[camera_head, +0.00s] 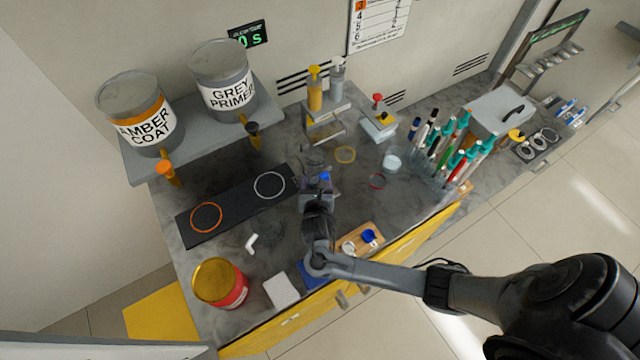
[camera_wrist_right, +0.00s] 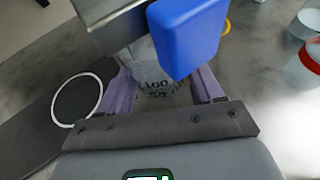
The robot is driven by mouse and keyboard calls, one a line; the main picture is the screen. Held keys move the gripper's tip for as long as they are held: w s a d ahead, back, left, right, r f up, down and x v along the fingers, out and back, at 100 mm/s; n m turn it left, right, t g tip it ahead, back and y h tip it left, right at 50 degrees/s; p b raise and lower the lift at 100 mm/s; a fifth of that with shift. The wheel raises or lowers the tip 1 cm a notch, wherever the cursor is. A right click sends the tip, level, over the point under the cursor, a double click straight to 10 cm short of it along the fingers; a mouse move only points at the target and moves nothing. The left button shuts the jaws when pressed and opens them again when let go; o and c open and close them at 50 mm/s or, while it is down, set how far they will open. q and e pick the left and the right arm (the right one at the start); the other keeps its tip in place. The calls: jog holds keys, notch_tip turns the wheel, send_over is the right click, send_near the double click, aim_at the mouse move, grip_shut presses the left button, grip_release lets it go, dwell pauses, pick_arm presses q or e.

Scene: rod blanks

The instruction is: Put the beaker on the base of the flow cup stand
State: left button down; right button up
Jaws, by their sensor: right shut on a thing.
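My right gripper (camera_head: 318,207) is low over the grey worktop, in the middle of the head view. In the right wrist view its purple fingers (camera_wrist_right: 163,95) are shut on the clear beaker (camera_wrist_right: 165,88), which shows dark volume marks. A grey metal part (camera_wrist_right: 112,22) and a blue block (camera_wrist_right: 187,36) cover the beaker's upper part in that view. They may belong to the flow cup stand; I cannot tell for sure. The blue piece also shows in the head view (camera_head: 325,177), just beyond the gripper. The stand's base and the beaker's underside are hidden. My left gripper is out of view.
A black mat (camera_head: 236,213) with an orange and a white ring lies left of the gripper. Paint cans stand on a raised shelf (camera_head: 205,130) behind it. A holder with several pens (camera_head: 440,165) stands right. A red-yellow can (camera_head: 219,284) is front left.

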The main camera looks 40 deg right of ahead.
jog(key=shift+f+b, duration=0.55)
jog(key=shift+f, duration=0.7)
jog(key=o, duration=1.2)
jog(key=shift+f, duration=0.1)
jog(key=p+v, duration=0.4)
jog(key=v, duration=0.7)
jog(key=shift+a+r, duration=0.1)
jog(key=shift+r, duration=0.15)
jog(key=shift+s+a+r, duration=0.1)
jog(key=shift+s+a, duration=0.15)
jog(key=shift+s, duration=0.1)
